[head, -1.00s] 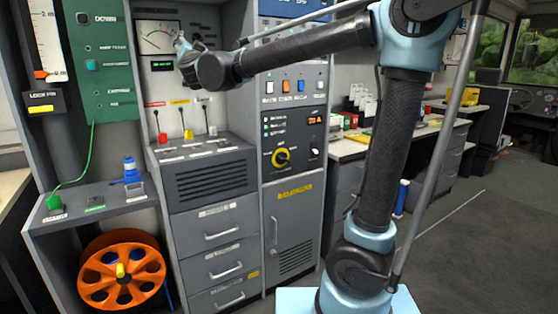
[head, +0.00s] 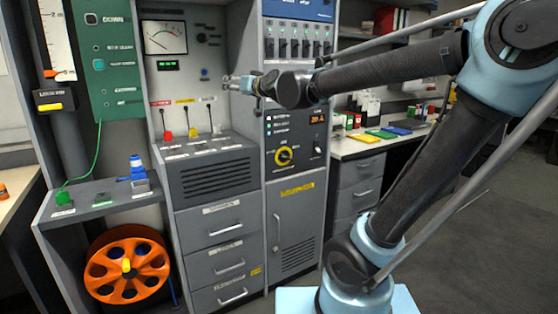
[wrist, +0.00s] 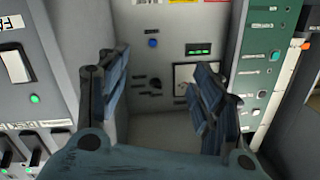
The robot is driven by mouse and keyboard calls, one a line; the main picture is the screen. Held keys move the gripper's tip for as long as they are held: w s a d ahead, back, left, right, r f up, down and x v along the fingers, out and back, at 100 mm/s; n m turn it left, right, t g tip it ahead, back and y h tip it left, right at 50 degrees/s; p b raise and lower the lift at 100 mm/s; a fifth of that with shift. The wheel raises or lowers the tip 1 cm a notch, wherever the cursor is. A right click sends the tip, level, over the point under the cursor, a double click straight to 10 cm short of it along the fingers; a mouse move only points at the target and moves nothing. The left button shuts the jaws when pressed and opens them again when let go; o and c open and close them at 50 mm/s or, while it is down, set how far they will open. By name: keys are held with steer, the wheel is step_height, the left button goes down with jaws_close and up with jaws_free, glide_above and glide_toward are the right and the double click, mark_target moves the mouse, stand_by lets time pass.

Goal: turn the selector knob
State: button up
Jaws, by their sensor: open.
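A black selector knob with a yellow ring (head: 284,156) is on the dark panel of the cabinet below the orange number display, in the head view. It is not seen in the wrist view. In the wrist view my gripper (wrist: 156,78) is open and empty. Between its fingers show a small black knob (wrist: 155,83) and, above that, a blue button (wrist: 152,43) on the bay wall.
A row of switches (head: 297,47) is above my forearm. An orange reel (head: 127,264) stands low left. Floor is free at the right.

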steer(key=s+d+f+m+g+h, duration=0.1)
steer(key=s+d+f+g+h, duration=0.2)
steer(key=s+d+f, duration=0.6)
steer(key=s+d+f+m+g+h, duration=0.1)
steer(key=s+d+f+g+h, duration=0.3)
steer(key=s+d+f, duration=0.6)
steer(key=s+d+f+m+g+h, duration=0.2)
steer(key=s+d+f+g+h, duration=0.1)
steer(key=s+d+f, duration=0.7)
steer(key=d+f+g, duration=0.1)
steer(key=d+f, duration=0.3)
steer(key=f, duration=0.5)
steer(key=shift+s+d+f+g, duration=0.2)
steer(key=shift+d+f+g, duration=0.1)
steer(key=shift+d+f, duration=0.1)
steer(key=shift+c, duration=0.6)
jaws_close()
steer(key=shift+w+f, duration=0.2)
steer(key=shift+w, duration=0.25)
